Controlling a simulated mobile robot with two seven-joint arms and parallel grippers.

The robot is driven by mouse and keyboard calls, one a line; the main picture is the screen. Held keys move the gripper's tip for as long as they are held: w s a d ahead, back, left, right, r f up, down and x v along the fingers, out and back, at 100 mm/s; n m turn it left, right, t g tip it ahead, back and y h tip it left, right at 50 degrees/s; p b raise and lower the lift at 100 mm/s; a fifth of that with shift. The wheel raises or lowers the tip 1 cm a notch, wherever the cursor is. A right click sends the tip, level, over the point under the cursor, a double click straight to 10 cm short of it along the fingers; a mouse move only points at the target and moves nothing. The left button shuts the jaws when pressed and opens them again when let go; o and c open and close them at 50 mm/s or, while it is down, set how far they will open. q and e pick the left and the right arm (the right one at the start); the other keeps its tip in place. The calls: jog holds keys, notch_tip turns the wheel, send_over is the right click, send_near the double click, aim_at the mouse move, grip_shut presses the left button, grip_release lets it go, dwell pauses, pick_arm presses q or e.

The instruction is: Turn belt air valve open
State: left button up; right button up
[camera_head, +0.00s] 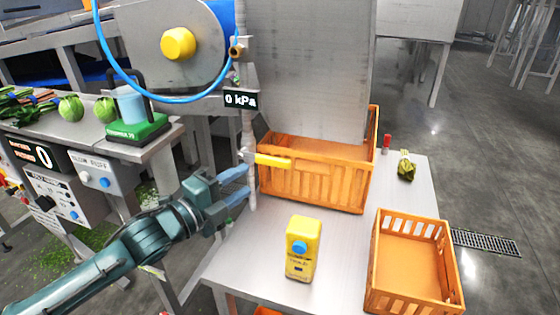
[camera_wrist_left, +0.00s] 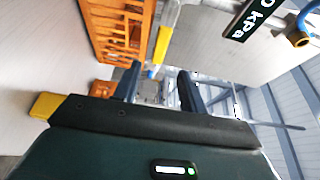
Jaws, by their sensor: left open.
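The belt air valve's yellow lever (camera_head: 273,160) sticks out to the right, roughly level, from a thin vertical pipe (camera_head: 248,125) in front of the large orange crate. A sign on the pipe (camera_head: 240,99) reads 0 kPa. My left gripper (camera_head: 243,184) is open and empty, just below and left of the lever, with its fingers pointing toward the pipe. In the left wrist view the yellow lever (camera_wrist_left: 163,44) lies ahead of the open fingers (camera_wrist_left: 157,84), apart from them. My right gripper is not in view.
A large orange crate (camera_head: 315,186) stands behind the lever on the metal table (camera_head: 235,265). A blue hose (camera_head: 150,95) loops above the pipe.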

aim_at(272, 163)
pick_arm(q)
jog(key=x, duration=1.2)
jog(key=shift+w+d+p, duration=0.2)
jog(key=shift+d+p, duration=0.1)
jog(key=shift+p, duration=0.05)
jog(key=shift+c, duration=0.5)
grip_shut()
